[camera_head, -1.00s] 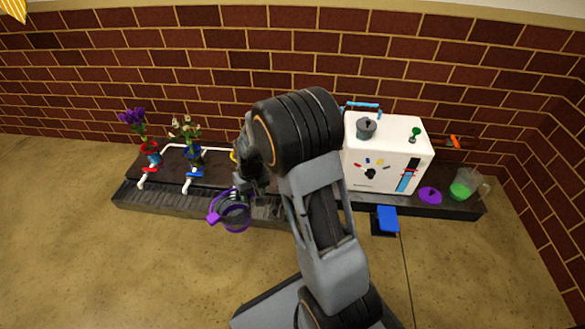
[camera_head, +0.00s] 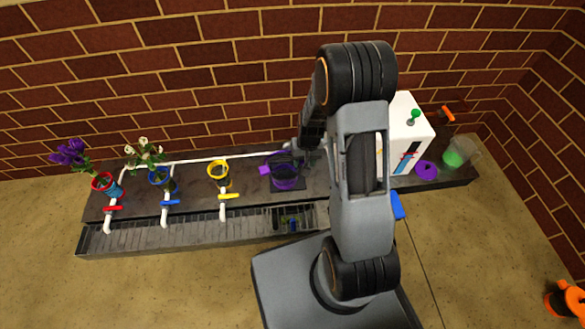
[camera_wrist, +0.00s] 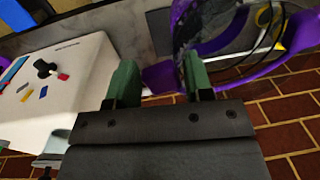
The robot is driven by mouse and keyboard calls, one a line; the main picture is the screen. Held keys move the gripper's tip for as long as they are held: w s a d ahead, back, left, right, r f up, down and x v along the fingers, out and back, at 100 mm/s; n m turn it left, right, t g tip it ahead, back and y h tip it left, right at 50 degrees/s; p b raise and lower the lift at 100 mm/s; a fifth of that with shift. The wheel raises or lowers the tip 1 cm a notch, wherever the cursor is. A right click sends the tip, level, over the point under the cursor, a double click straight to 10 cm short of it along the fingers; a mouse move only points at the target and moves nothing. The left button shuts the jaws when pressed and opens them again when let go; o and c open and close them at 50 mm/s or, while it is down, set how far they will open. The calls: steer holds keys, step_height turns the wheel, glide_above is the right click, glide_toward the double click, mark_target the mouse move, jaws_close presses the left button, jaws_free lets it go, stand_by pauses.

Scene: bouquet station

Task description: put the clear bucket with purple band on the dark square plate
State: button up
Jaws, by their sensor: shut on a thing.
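The clear bucket with purple band (camera_head: 286,180) is upright at the back of the dark counter, right of the yellow-banded bucket. A dark square plate (camera_head: 300,187) shows partly beneath it. I cannot tell if the bucket touches the plate. My gripper (camera_head: 303,157) is at the bucket's back right, partly hidden by my arm. In the wrist view, the green fingers of my gripper (camera_wrist: 158,80) are shut on the bucket's purple tab (camera_wrist: 160,76). The bucket's purple band (camera_wrist: 183,22) shows at the upper right there.
Red, blue and yellow-banded buckets (camera_head: 218,174) stand left behind white taps; the first two hold flowers. A white machine (camera_head: 408,135) is right of my arm, with a purple disc (camera_head: 427,170) and green-filled jug (camera_head: 458,153) beyond. A grated trough (camera_head: 180,232) runs along the front.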

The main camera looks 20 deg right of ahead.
steer(key=s+d+f+m+p, duration=0.1)
steer(key=s+d+f+m, duration=0.1)
steer(key=d+f, duration=0.1)
steer(key=s+d+f+m+p, duration=0.1)
steer(key=s+d+f+m, duration=0.1)
steer(key=d+f, duration=0.1)
steer(key=s+d+f+m+p, duration=0.1)
steer(key=s+d+f+m, duration=0.1)
steer(key=f, duration=0.3)
steer(key=shift+d+f+m, duration=0.3)
steer(key=shift+d+f, duration=0.05)
steer(key=shift+d, duration=0.15)
step_height(320, 180, down, 7)
steer(key=d+b, duration=0.1)
steer(key=b, duration=0.4)
steer(key=w+a, duration=0.2)
steer(key=w, duration=0.3)
steer(key=w+a+f, duration=0.1)
steer(key=w+a, duration=0.1)
steer(key=w, duration=0.4)
steer(key=w+a+f, duration=0.1)
steer(key=w+a, duration=0.2)
steer(key=w, duration=0.2)
steer(key=shift+w, duration=0.3)
steer(key=shift+f, duration=0.15)
steer(key=o, duration=1)
